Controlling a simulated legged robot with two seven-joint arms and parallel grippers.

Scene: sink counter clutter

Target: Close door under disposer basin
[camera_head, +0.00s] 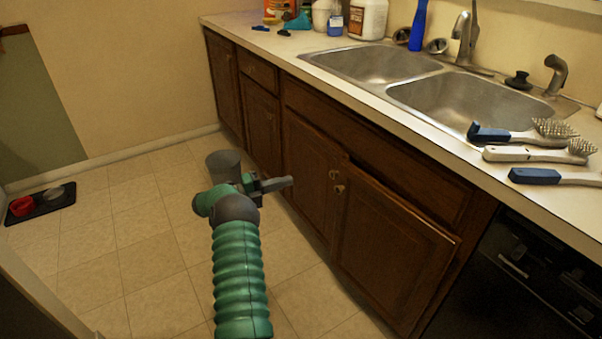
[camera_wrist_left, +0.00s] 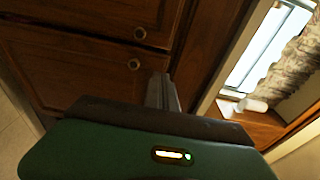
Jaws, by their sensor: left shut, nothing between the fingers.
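The sink has a left basin (camera_head: 375,64) and a right basin (camera_head: 470,100); no marking shows which has the disposer. Below are two dark wood doors, the left door (camera_head: 308,170) and the right door (camera_head: 390,250), with round knobs near their meeting edges. The right door looks slightly ajar, its right edge standing off the cabinet front. My left gripper (camera_head: 288,182) is shut and empty, in front of the left door and left of the knobs. In the left wrist view its fingers (camera_wrist_left: 162,92) point at dark wood panels with two knobs (camera_wrist_left: 137,48).
Brushes (camera_head: 535,153) lie on the counter right of the sink, and bottles (camera_head: 367,18) stand at the back left. A black dishwasher front (camera_head: 520,270) is right of the cabinet. The tiled floor (camera_head: 150,235) is clear, apart from a dark mat (camera_head: 42,205) with bowls.

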